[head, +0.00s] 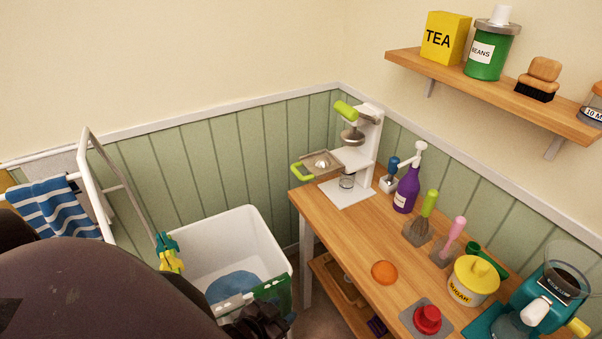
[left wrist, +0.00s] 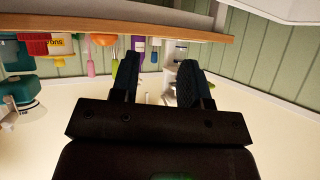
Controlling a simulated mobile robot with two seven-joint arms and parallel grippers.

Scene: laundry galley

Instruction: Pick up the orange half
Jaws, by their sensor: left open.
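The orange half (head: 384,272) lies on the wooden counter (head: 345,232), dome up, near the counter's front edge and left of the sugar jar. In the left wrist view, which looks upside down, an orange shape at the counter edge appears to be the same orange half (left wrist: 104,39). My left gripper (head: 260,322) is low in the head view, left of the counter and apart from the orange half. In the left wrist view its two dark fingers (left wrist: 157,75) are spread with nothing between them. My right gripper is in neither view.
A yellow-lidded sugar jar (head: 473,281), a red knob-topped piece (head: 427,319) and a teal grinder (head: 535,300) stand near the orange half. A purple bottle (head: 406,190) and a white press (head: 362,160) stand farther back. A white bin (head: 235,240) is left of the counter.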

